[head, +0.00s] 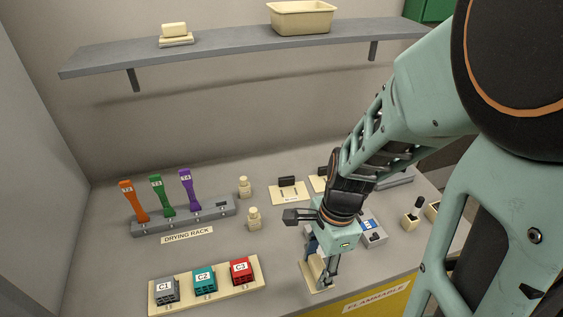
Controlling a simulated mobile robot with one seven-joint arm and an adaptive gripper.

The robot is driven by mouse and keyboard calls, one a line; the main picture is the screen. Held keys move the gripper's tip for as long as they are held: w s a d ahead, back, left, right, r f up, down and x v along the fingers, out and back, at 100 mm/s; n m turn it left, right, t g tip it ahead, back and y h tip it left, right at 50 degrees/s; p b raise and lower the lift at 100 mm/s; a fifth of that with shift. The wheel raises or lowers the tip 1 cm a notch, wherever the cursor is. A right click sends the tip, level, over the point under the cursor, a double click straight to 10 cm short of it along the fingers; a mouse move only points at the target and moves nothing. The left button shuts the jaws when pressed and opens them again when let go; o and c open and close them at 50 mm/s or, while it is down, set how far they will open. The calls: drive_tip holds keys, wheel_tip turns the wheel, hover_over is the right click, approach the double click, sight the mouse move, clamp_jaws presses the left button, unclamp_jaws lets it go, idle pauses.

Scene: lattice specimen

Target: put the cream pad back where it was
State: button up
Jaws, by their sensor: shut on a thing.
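My gripper (318,272) is low over the front of the bench, right of the three labelled blocks, pointing down. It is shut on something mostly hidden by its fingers. A cream piece (317,287), which looks like the cream pad, shows at and below the fingertips. I cannot tell whether it touches the bench. A dark blue part shows beside the fingers, and I cannot tell what it belongs to. Another cream block (174,29) lies on a small stack on the wall shelf.
A drying rack (184,221) holds orange, green and purple specimens. In front, a cream tray (246,270) holds blocks C1, C2 and C3. Two small bottles (244,187) stand mid-bench. A cream plate (291,197) lies behind my gripper, and a white-and-blue device (373,236) to its right.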

drive_tip(key=w+a+f+b, duration=0.4)
drive_tip(key=f, duration=0.1)
drive_tip(key=w+a+f+b, duration=0.2)
drive_tip(key=shift+w+f, duration=0.15)
drive_tip(key=shift+w, duration=0.25)
drive_tip(key=f+b, duration=0.3)
drive_tip(key=shift+w+a+f, duration=0.15)
drive_tip(key=shift+w+a, duration=0.1)
drive_tip(key=shift+w, duration=0.05)
drive_tip(key=shift+f+b, duration=0.3)
drive_tip(key=shift+b, duration=0.05)
drive_tip(key=shift+f, duration=0.15)
drive_tip(key=o, duration=1.1)
drive_tip(key=shift+o, duration=0.2)
